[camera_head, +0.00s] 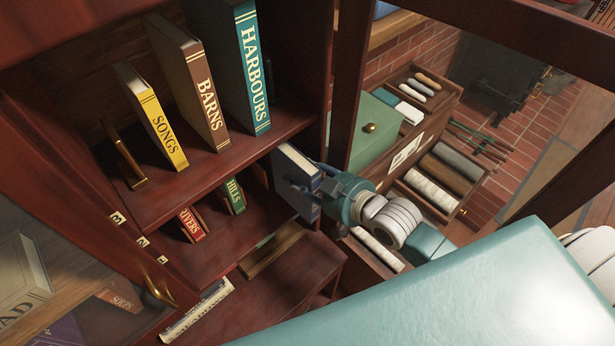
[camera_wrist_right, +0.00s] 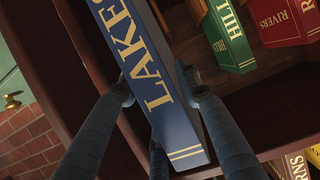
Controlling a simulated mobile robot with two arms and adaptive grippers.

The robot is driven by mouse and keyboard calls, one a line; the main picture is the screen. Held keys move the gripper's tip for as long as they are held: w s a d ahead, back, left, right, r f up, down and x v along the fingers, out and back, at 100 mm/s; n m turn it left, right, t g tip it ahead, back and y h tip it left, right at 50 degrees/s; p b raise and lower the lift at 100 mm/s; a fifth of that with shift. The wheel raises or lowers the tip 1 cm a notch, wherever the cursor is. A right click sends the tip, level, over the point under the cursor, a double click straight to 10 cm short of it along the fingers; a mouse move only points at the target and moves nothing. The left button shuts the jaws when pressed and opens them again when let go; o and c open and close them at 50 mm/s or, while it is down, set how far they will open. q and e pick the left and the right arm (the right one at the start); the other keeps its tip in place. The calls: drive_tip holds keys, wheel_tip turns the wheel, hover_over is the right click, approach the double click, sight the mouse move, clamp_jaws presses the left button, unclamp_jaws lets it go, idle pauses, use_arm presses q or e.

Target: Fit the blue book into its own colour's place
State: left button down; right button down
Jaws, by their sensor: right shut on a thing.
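The blue book (camera_head: 296,170) stands nearly upright at the right end of the middle shelf, at the opening of the cabinet. In the right wrist view its spine reads LAKES (camera_wrist_right: 150,85). My right gripper (camera_head: 321,184) is shut on it, with a finger on each side of the spine in the wrist view (camera_wrist_right: 161,92). The green HILLS book (camera_head: 234,195) stands to its left, with a gap between, and the red RIVERS book (camera_head: 191,223) is farther left. The blue book's own place cannot be made out. My left gripper is not in view.
The shelf above holds the yellow SONGS (camera_head: 165,130), brown BARNS (camera_head: 205,95) and teal HARBOURS (camera_head: 254,75) books. A cabinet post (camera_head: 350,85) stands close to my right gripper.

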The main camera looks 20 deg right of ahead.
sight(310, 172)
drive_tip(key=w+a, duration=0.1)
drive_tip(key=w, duration=0.1)
drive_tip(key=w+a, duration=0.1)
drive_tip(key=w, duration=0.2)
drive_tip(key=w+a, duration=0.1)
drive_tip(key=w, duration=0.2)
drive_tip(key=shift+a+f, duration=0.15)
drive_tip(key=shift+f, duration=0.1)
idle(0.5)
drive_tip(key=c, duration=1.2)
unclamp_jaws()
drive_tip(key=shift+o, duration=0.4)
drive_tip(key=shift+s+f, duration=0.15)
drive_tip(key=shift+f, duration=0.1)
drive_tip(key=v, duration=1.2)
drive_tip(key=shift+r, duration=0.2)
